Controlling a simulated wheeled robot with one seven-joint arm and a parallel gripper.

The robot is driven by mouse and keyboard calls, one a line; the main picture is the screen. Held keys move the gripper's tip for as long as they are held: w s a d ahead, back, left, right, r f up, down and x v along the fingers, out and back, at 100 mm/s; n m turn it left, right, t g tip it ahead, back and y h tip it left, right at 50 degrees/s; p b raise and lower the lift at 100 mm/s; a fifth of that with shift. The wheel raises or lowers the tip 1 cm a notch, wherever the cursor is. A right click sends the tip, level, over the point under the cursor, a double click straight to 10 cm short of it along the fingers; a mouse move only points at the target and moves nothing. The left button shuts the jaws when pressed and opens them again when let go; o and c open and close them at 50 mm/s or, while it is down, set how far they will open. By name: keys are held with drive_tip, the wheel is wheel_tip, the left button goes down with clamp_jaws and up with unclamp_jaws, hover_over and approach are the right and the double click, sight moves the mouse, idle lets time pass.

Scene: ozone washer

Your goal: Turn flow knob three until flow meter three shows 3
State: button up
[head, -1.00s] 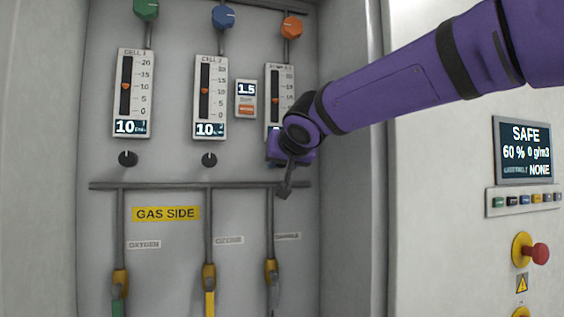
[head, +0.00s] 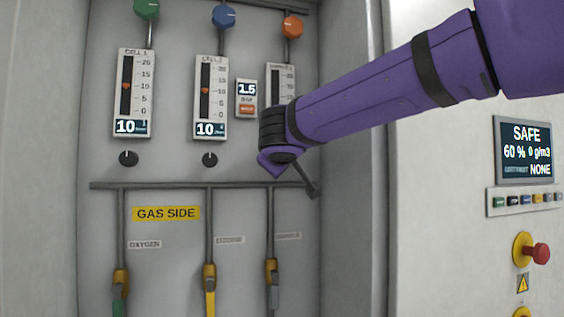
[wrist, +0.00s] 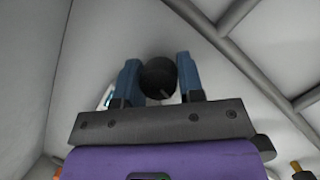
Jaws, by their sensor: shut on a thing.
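Flow knob three (wrist: 158,77) is a round black knob. In the wrist view it sits between the two blue fingers of my gripper (wrist: 159,84), which are shut on it. A small pale mark shows on its lower rim. In the head view my purple wrist and hand cover this knob, and the fingers cannot be made out. Flow meter three (head: 283,75) is the rightmost white scale on the panel. Only its upper part shows; its lower scale and digital readout are hidden behind my arm, so its value cannot be read.
Meters one (head: 131,95) and two (head: 210,95) both read 10, with black knobs below (head: 128,158) (head: 210,160). A small display (head: 246,98) shows 1.5. A horizontal pipe (head: 180,186) runs beneath. A screen (head: 525,150) and red stop button (head: 540,253) are at right.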

drive_tip(key=shift+n+t+h, duration=0.3)
drive_tip(key=shift+n, duration=0.7)
drive_tip(key=o, duration=0.9)
drive_tip(key=shift+s, duration=0.1)
drive_tip(key=s, duration=0.3)
drive_tip(key=s+r, duration=0.1)
drive_tip(key=s, duration=0.6)
drive_tip(key=shift+s+a+r, duration=0.2)
drive_tip(key=shift+s+a, duration=0.05)
drive_tip(key=shift+a, duration=0.05)
